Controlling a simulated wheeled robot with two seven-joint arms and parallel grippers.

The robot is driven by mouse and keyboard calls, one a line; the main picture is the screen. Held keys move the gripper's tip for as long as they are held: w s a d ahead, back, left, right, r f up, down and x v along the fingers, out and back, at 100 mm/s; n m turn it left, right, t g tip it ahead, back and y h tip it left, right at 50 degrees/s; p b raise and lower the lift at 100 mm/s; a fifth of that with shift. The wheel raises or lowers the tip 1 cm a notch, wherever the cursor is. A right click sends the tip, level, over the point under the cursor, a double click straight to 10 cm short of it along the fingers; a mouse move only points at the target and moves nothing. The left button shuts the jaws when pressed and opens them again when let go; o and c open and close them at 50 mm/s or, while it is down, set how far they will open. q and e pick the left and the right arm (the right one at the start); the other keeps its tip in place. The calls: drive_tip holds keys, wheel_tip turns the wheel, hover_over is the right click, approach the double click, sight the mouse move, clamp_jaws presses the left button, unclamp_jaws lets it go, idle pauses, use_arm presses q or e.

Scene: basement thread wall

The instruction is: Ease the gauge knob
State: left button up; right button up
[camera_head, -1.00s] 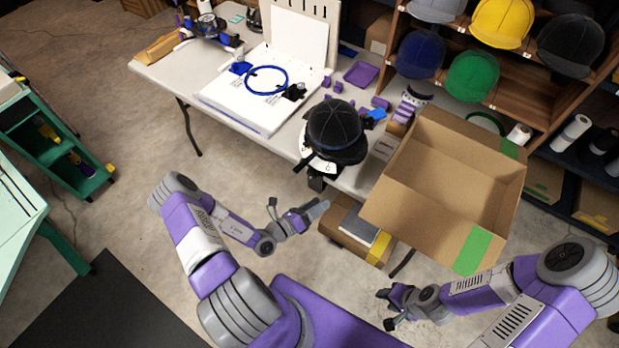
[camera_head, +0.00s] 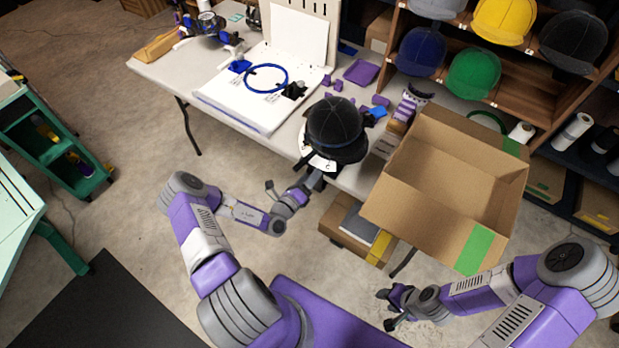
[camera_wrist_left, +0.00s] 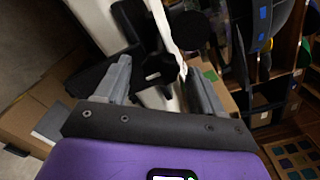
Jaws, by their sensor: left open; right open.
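A black cap (camera_head: 336,128) sits on a stand with a white plate (camera_head: 318,160) at the table's front edge. Dark parts stick out below it there, and I cannot tell for sure which one is the gauge knob. In the left wrist view a black fitting (camera_wrist_left: 158,68) with a small screw lies between and beyond my fingertips. My left gripper (camera_head: 312,182) is open just below the white plate, pointing at it. Its two grey fingers also show in the left wrist view (camera_wrist_left: 163,80), apart. Contact cannot be told. My right gripper (camera_head: 386,308) is open and empty, low above the floor.
An open cardboard box (camera_head: 450,165) stands right of the cap. A white board (camera_head: 262,100) with a blue ring (camera_head: 266,78) lies on the table (camera_head: 172,75). A shelf of caps (camera_head: 530,85) is behind. A smaller box (camera_head: 345,235) is under the table edge.

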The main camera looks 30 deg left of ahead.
use_arm(q)
drive_tip(key=c, duration=1.1)
drive_tip(key=shift+o, duration=0.2)
drive_tip(key=shift+n+p, duration=0.3)
drive_tip(key=shift+n, duration=0.1)
drive_tip(key=shift+r+n+p, duration=0.15)
drive_tip(key=shift+n+p, duration=0.5)
drive_tip(key=shift+n, duration=3.4)
drive_tip(key=shift+r+n+p, duration=0.15)
drive_tip(key=shift+n+p, duration=0.5)
drive_tip(key=shift+n, duration=3.4)
